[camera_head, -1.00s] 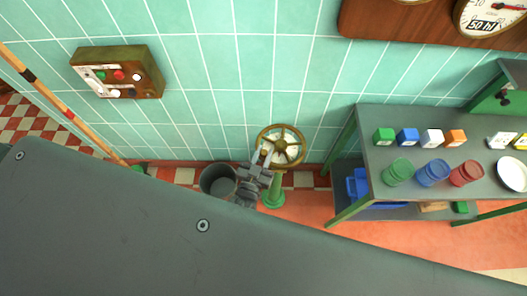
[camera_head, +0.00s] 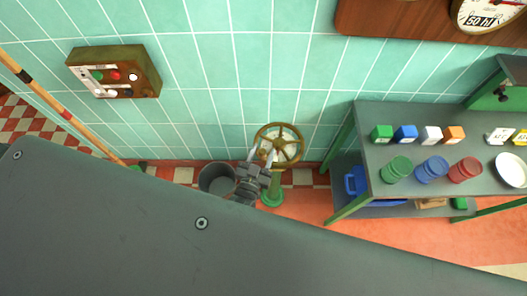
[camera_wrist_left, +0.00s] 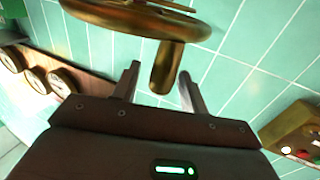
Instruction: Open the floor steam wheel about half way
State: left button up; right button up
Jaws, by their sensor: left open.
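The steam wheel (camera_head: 298,133) is a brass handwheel with spokes, on a green pedestal (camera_head: 272,195) standing on the floor by the tiled wall. In the left wrist view its rim (camera_wrist_left: 140,20) crosses the top, and a brass handle peg (camera_wrist_left: 165,65) sticks out from it. My left gripper (camera_head: 262,156) is open at the left side of the wheel. In the left wrist view the peg shows between the spread fingers (camera_wrist_left: 160,74), with a gap visible on both sides. My right gripper is not in view.
A grey bin (camera_head: 216,180) stands left of the pedestal. A green-legged table (camera_head: 400,160) with cubes and cups is to the right. A control box (camera_head: 125,72) and gauges (camera_head: 485,15) are on the wall. A dark grey surface (camera_head: 120,225) fills the lower foreground.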

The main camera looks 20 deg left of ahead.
pick_arm(q)
jog(key=s+b, duration=0.2)
jog(key=s, duration=0.8)
jog(key=shift+a, duration=0.15)
